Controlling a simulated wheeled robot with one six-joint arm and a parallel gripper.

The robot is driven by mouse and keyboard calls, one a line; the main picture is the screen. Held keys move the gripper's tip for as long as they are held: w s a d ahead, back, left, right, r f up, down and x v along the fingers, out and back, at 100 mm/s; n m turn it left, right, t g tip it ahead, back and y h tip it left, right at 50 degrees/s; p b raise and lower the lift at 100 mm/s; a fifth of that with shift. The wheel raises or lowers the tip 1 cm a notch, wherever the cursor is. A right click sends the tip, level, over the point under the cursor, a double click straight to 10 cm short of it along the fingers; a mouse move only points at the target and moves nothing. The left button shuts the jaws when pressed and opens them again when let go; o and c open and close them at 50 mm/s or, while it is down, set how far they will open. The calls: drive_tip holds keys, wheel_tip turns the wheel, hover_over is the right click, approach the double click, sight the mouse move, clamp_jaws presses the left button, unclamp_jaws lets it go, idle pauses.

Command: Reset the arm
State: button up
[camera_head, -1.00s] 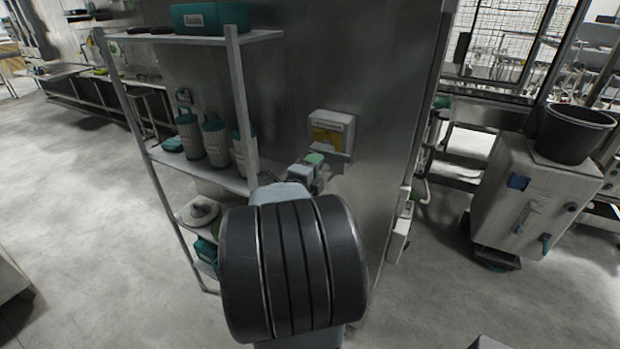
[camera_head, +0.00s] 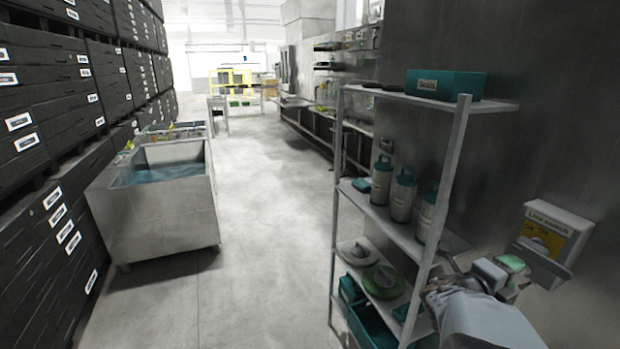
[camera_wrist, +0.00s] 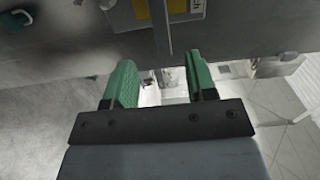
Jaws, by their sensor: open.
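My gripper (camera_head: 515,268) is at the lower right of the head view, close in front of a wall box marked "Line switch" (camera_head: 562,222) with a yellow plate. In the wrist view my gripper (camera_wrist: 160,84) has its two green fingers apart with nothing held between them. The box's yellow plate (camera_wrist: 142,8) shows at the top edge there, with a thin grey bar (camera_wrist: 167,30) hanging down beyond the fingers. I cannot tell whether the gripper touches the box or the bar.
A metal shelf rack (camera_head: 455,165) with teal-topped bottles (camera_head: 403,195) and a teal bin (camera_head: 445,85) stands just left of my arm. A steel tub (camera_head: 160,215) of water and stacked black crates (camera_head: 60,90) line the left. The floor aisle (camera_head: 265,180) between is clear.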

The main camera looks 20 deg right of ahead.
drive_tip(key=s+a+f+m+g+y, duration=0.2)
drive_tip(key=a+f+m+y, duration=0.25)
drive_tip(key=m, duration=1.05)
drive_tip(key=s+a+f+m+g+y, duration=0.2)
drive_tip(key=a+f+m+y, duration=0.25)
drive_tip(key=m, duration=0.95)
drive_tip(key=w+a+r+m+t+y, duration=0.1)
drive_tip(key=w+a+m+t+y, duration=0.1)
drive_tip(key=a, duration=0.6)
drive_tip(key=w+a+r+m+t+y, duration=0.1)
drive_tip(key=w+a+m+t+y, duration=0.1)
drive_tip(key=a, duration=0.7)
drive_tip(key=w+a+r+m+t+y, duration=0.1)
drive_tip(key=w+a+m+t+y, duration=0.2)
drive_tip(key=a, duration=0.5)
drive_tip(key=shift+w+a+m+y, duration=0.45)
drive_tip(key=shift+m+y, duration=0.15)
drive_tip(key=shift+y, duration=0.4)
drive_tip(key=shift+c, duration=0.4)
drive_tip(key=shift+c, duration=0.4)
